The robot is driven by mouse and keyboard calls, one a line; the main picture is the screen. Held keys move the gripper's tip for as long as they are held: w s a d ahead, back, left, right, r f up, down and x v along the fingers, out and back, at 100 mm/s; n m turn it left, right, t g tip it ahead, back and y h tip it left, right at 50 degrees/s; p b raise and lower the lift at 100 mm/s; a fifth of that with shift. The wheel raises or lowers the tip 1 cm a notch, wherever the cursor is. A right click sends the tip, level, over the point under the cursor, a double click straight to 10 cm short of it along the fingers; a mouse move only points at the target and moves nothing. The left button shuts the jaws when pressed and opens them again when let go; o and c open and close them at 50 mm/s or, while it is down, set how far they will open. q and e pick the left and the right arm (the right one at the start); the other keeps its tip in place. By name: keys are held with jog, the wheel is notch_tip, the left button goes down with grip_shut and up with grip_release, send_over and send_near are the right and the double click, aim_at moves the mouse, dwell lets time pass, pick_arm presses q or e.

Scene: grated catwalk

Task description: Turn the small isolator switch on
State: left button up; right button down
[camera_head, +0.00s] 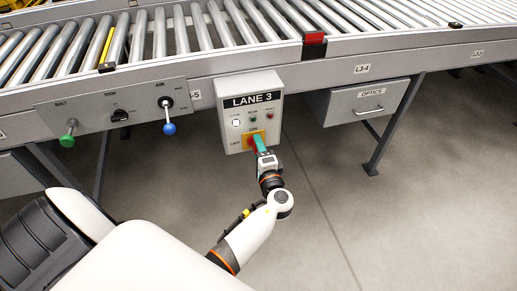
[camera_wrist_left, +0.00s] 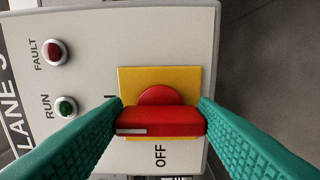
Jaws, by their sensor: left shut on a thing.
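The small isolator switch is a red rotary handle (camera_wrist_left: 160,121) on a yellow plate (camera_wrist_left: 185,76), low on the grey LANE 3 box (camera_head: 230,140). In the left wrist view the handle bar lies across the picture, along the box's up-down direction. Its white mark is at the end on the side of the ON label, which a finger mostly covers; OFF reads clearly to one side. My left gripper (camera_head: 258,144) has its green fingers at both ends of the handle and is shut on it. My right gripper is out of view.
Box lamps include a red FAULT lamp (camera_wrist_left: 54,52) and a green RUN lamp (camera_wrist_left: 66,106). Left of the box, a panel (camera_head: 90,117) carries green and blue knobbed levers and a black knob. An OPTICS drawer (camera_head: 365,105) hangs right. Rollers run above; the floor is clear.

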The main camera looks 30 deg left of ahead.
pick_arm(q)
jog(key=o, duration=1)
jog(key=shift+w, duration=0.1)
jog(key=v, duration=1.2)
jog(key=shift+p, duration=0.4)
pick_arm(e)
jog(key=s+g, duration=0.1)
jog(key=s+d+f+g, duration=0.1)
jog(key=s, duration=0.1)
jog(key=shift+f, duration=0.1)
